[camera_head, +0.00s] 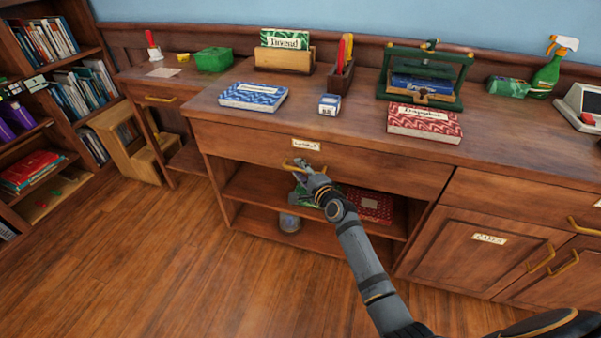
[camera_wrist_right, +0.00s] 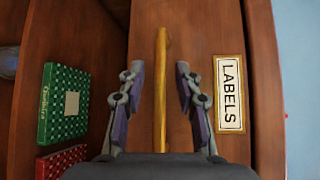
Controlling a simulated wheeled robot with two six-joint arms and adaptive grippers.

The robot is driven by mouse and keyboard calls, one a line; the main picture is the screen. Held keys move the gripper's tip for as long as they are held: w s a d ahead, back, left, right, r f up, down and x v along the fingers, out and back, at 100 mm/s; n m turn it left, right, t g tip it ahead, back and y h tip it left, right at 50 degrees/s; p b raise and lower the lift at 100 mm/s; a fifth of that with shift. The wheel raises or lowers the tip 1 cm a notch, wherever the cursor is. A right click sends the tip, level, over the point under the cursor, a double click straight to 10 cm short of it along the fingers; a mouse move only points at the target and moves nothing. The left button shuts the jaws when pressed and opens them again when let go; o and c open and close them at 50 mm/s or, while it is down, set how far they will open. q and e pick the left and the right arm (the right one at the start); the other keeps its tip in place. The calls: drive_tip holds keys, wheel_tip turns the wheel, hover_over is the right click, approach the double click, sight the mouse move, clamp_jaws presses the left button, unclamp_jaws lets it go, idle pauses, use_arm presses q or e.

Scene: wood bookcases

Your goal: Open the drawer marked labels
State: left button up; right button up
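The wide drawer (camera_head: 390,171) under the desk top bears a framed card (camera_head: 306,145), which reads LABELS in the right wrist view (camera_wrist_right: 229,94). The drawer looks closed, its front flush with the desk. Its brass bar handle (camera_head: 288,166) also shows in the right wrist view (camera_wrist_right: 161,90). My right gripper (camera_head: 303,166) is at the handle. In the right wrist view its two fingers (camera_wrist_right: 160,88) stand apart on either side of the bar, with a gap on each side. My left gripper is not in view.
Below the drawer is an open shelf with a green box (camera_wrist_right: 63,103) and a red patterned box (camera_head: 372,205). A cupboard (camera_head: 480,262) with brass handles is at right. Books and a spray bottle (camera_head: 553,68) stand on the desk. The floor (camera_head: 190,270) in front is clear.

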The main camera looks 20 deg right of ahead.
clamp_jaws()
idle(0.5)
